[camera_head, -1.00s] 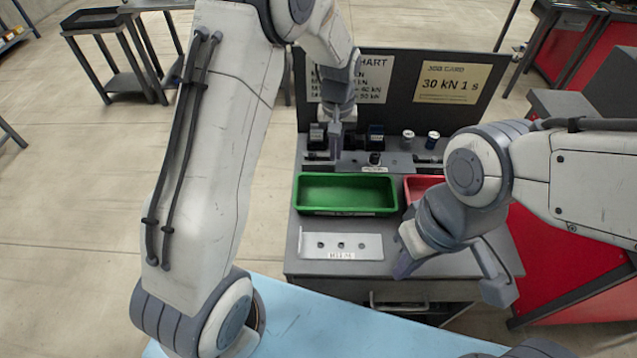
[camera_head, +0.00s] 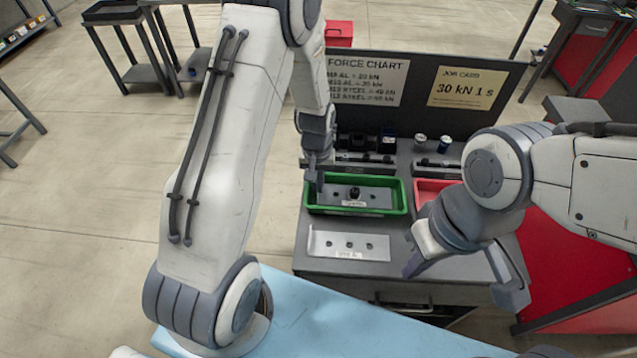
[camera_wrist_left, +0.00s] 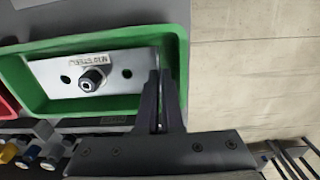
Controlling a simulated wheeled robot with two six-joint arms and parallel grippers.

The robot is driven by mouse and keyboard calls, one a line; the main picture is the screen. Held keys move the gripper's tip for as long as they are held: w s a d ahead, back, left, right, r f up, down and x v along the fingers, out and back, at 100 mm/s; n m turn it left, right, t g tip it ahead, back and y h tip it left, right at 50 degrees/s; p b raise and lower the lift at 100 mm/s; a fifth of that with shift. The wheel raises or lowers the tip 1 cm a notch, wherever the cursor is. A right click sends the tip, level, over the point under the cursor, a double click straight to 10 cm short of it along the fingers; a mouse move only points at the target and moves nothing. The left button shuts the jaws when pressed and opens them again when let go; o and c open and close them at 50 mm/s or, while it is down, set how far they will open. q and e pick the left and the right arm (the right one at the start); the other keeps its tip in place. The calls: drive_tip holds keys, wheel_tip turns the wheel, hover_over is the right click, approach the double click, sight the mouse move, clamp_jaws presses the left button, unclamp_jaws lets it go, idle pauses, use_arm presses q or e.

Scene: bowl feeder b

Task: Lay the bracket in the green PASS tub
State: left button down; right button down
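The bracket (camera_head: 374,198) is a grey metal plate with a dark bolt standing in it and a steel label. It lies within the green tub (camera_head: 407,208), low between the walls. In the left wrist view the bracket (camera_wrist_left: 125,75) looks roughly level inside the green tub (camera_wrist_left: 185,22). My left gripper (camera_head: 318,186) reaches down at the tub's left end. In the wrist view its fingers (camera_wrist_left: 160,82) are close together on the bracket's end edge. My right gripper (camera_head: 410,268) hangs at the table's front right; its finger gap is hidden.
A red tub (camera_head: 425,187) stands right of the green one. A holed, labelled plate (camera_head: 348,244) lies in front on the grey table. Small cylinders (camera_head: 445,143) and dark fixtures stand behind. A panel carries a force chart (camera_head: 368,78) and a job card (camera_head: 466,88).

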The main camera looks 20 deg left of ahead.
use_arm(q)
drive_tip(key=shift+f+b, duration=0.4)
drive_tip(key=shift+f, duration=0.2)
drive_tip(key=c, duration=1.3)
unclamp_jaws()
drive_tip(key=shift+c, duration=0.2)
